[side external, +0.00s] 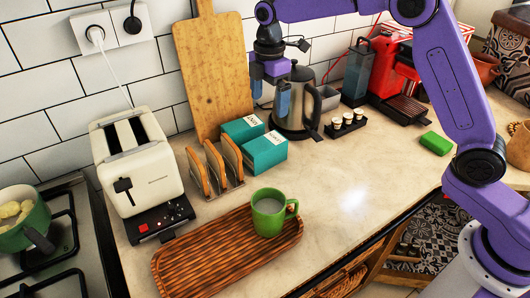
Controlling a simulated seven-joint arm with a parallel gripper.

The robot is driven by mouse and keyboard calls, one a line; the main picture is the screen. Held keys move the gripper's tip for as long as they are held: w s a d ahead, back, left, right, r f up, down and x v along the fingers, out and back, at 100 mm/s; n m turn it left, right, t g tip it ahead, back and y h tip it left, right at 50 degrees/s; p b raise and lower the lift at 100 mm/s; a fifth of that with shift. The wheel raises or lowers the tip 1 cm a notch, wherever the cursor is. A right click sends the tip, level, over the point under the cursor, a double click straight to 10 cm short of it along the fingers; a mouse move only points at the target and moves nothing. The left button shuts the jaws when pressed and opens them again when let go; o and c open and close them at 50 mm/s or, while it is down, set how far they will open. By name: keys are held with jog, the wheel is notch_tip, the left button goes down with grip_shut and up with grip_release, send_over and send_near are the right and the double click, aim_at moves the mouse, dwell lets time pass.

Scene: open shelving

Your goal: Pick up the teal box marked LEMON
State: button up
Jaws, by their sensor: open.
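Two teal boxes stand side by side on the counter, the rear one (238,131) and the front one (266,155). Both have pale tops with dark lettering that is too small to read, so I cannot tell which is marked LEMON. My gripper (270,98) points down above and slightly right of the rear box, in front of the kettle. Its two fingers are apart, with nothing between them.
The toast rack (214,170) stands close left of the boxes, and the cutting board (214,70) leans behind. The kettle (297,105) is close to my gripper.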

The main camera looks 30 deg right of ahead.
aim_at(265, 142)
jog(key=f, duration=1.2)
jog(key=shift+w+d+f, duration=0.1)
jog(key=shift+w+f, duration=0.05)
jog(key=shift+w, duration=0.2)
jog(key=shift+w+a+f, duration=0.1)
jog(key=shift+a+f, duration=0.1)
jog(key=shift+f, duration=1.15)
jog(key=shift+w+a+f, duration=0.1)
jog(key=shift+a+f, duration=0.05)
jog(key=shift+f, duration=1.15)
jog(key=c, duration=1.1)
